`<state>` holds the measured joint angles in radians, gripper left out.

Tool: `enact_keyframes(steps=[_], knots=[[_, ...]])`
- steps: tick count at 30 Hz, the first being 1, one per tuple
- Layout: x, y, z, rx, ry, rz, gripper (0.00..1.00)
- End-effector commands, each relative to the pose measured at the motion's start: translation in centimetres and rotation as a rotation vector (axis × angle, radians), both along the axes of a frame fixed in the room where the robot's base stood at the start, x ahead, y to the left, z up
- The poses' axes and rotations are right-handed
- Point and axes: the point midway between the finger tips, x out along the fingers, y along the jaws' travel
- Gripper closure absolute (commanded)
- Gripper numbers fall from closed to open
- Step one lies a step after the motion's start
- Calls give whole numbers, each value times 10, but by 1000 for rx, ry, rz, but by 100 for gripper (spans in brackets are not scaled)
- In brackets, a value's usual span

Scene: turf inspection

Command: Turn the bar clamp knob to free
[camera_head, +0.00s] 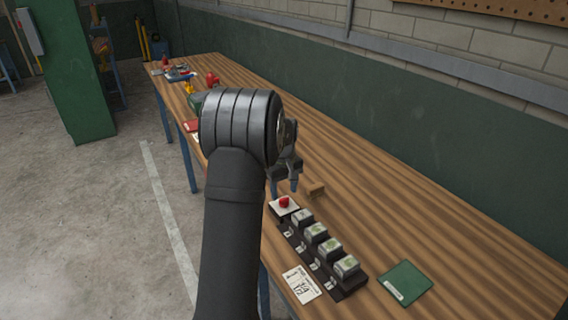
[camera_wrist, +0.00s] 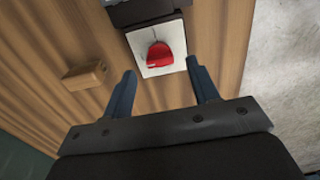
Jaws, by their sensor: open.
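A red knob (camera_head: 284,202) sits on a white square plate (camera_head: 276,211) at the far end of a dark rack on the bench. In the wrist view the red knob (camera_wrist: 159,54) stands on the white plate (camera_wrist: 143,39), ahead of my fingertips and roughly between their lines. My gripper (camera_wrist: 163,80) is open and empty, with a blue finger on each side. In the head view my gripper (camera_head: 294,186) is above the bench close to the knob, partly hidden by my arm. I cannot tell which setting the knob is at.
The dark rack (camera_head: 350,283) holds several grey blocks with green tops. A small wooden block (camera_head: 316,190) lies near the knob; it also shows in the wrist view (camera_wrist: 85,75). A label card (camera_head: 301,284) and a green booklet (camera_head: 404,286) lie beside the rack.

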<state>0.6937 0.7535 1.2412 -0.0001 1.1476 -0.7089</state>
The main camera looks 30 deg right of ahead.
Motion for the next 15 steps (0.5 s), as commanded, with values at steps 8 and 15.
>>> enact_keyframes(steps=[8,15], knots=[[1,-1,70,-4,-4,0,46],[1,0,122,-3,-4,0,46]])
